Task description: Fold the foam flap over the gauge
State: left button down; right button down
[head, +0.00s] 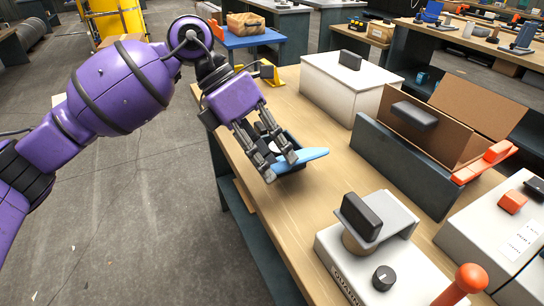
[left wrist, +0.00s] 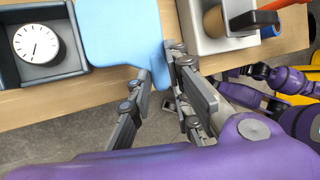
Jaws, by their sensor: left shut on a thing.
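The light blue foam flap (head: 312,155) sticks out to the right from under my left gripper (head: 281,168) in the head view. In the left wrist view my left gripper (left wrist: 159,66) is shut on an edge of the flap (left wrist: 118,30). The round white gauge (left wrist: 37,42) sits face-up in a dark open box (left wrist: 65,68), left of the flap. The flap lies beside the gauge, and the dial is uncovered. In the head view my fingers hide most of the box. A purple arm with dark finger-like parts, probably my right gripper (left wrist: 245,71), shows at the right of the left wrist view.
The wooden bench (head: 278,225) carries a grey unit with a black block (head: 362,215) and knob at front right. A dark panel with an open cardboard box (head: 480,105) stands behind, and a white box (head: 340,85) further back. The bench's left edge is close to my gripper.

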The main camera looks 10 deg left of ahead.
pick_arm(q)
jog(key=shift+w+a+r, duration=0.1)
jog(key=shift+w, duration=0.15)
jog(key=c, duration=1.6)
grip_release()
jog(key=shift+a, duration=0.1)
jog(key=shift+c, duration=0.2)
jog(key=v, duration=1.1)
jog(key=shift+a+r, duration=0.2)
jog(key=shift+r, duration=0.15)
jog(key=shift+f, duration=0.1)
